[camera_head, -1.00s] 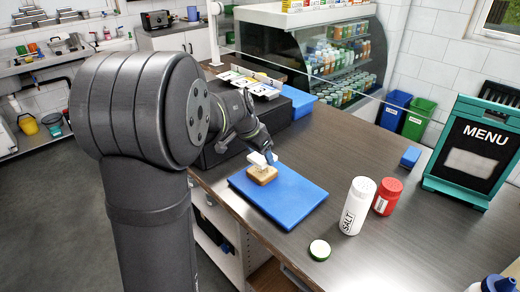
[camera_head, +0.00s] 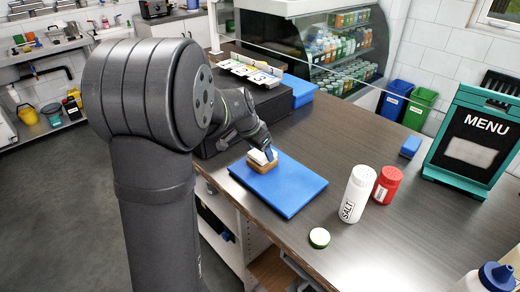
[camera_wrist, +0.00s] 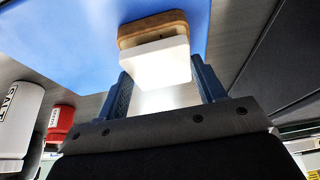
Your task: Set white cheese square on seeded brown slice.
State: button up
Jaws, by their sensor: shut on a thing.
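The white cheese square (camera_wrist: 155,62) is between the two blue fingers of my gripper (camera_wrist: 162,88) in the wrist view. In the head view the cheese (camera_head: 262,156) lies over the brown slice (camera_head: 265,167), apparently flush or very close; I cannot tell whether it fully touches. The brown slice (camera_wrist: 152,27) shows past the cheese's far edge in the wrist view. It rests on the blue board (camera_head: 290,190). My gripper (camera_head: 268,152) is shut on the cheese at the board's back left corner. Seeds on the slice are too small to make out.
A white salt shaker (camera_head: 357,193) and a red shaker (camera_head: 387,184) stand right of the board. A menu stand (camera_head: 472,142) and a blue block (camera_head: 410,146) are farther right. The counter between is clear.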

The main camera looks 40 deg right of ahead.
jog(key=shift+f, duration=0.6)
jog(key=o, duration=1.1)
jog(key=shift+c, duration=0.2)
jog(key=shift+r, duration=0.1)
jog(key=v, duration=1.7)
jog(key=shift+a, duration=0.1)
jog(key=x, duration=1.7)
